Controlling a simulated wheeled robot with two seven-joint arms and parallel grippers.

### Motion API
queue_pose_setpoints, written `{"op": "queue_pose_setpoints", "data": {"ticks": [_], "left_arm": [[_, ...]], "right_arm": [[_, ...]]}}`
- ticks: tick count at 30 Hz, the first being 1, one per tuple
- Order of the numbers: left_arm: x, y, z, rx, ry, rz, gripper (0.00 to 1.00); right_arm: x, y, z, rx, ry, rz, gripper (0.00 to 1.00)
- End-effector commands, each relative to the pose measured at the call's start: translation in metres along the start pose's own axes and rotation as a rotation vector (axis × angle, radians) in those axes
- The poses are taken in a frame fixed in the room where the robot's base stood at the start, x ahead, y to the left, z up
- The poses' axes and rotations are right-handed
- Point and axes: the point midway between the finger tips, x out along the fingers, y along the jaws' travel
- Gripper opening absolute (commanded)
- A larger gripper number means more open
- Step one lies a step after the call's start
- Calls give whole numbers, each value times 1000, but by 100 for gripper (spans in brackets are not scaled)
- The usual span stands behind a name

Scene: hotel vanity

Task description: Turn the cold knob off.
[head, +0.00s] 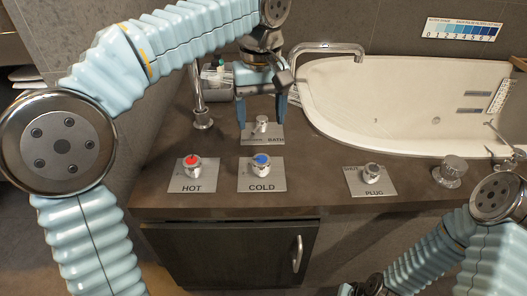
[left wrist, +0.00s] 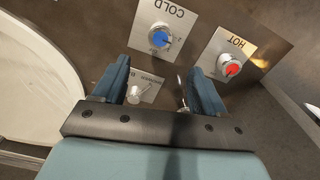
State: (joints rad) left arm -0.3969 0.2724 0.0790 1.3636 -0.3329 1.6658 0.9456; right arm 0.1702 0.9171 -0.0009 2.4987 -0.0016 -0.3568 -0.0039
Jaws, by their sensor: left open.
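The cold knob (head: 262,160) has a blue cap and stands on a silver plate marked COLD on the brown counter. It also shows in the left wrist view (left wrist: 160,37), beyond my fingertips. My left gripper (head: 261,118) is open, its fingers pointing down behind the cold knob, around or just above the shower/bath knob (head: 262,123). I cannot tell whether they touch it. The fingers also show in the left wrist view (left wrist: 156,82), with nothing held between them. My right arm is at the lower right; its gripper's jaws are not clearly visible.
The hot knob (head: 193,163) with a red cap stands left of the cold knob. A plug knob (head: 371,171) stands to the right. A white tub (head: 390,100) fills the back right, with a chrome spout (head: 330,47) over it. A chrome post (head: 202,110) stands at left.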

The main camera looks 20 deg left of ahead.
Motion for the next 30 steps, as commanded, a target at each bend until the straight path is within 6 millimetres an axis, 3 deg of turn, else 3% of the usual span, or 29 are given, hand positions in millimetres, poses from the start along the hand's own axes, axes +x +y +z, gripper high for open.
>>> {"op": "queue_pose_setpoints", "data": {"ticks": [1, 9, 15, 28, 30], "left_arm": [[15, -1, 0, -1, -2, -3, 72], [78, -1, 0, 0, -3, -3, 72], [109, 0, 0, 1, -1, -2, 72], [119, 0, 0, 0, -1, -1, 72], [119, 0, 0, 0, -1, -1, 62]], "right_arm": [[8, 2, 0, 0, -1, -1, 43], [27, 7, 2, -1, -7, -5, 43], [35, 9, 2, -2, -10, -8, 43], [36, 9, 3, -3, -11, -9, 43], [36, 9, 3, -3, -11, -9, 43]]}}
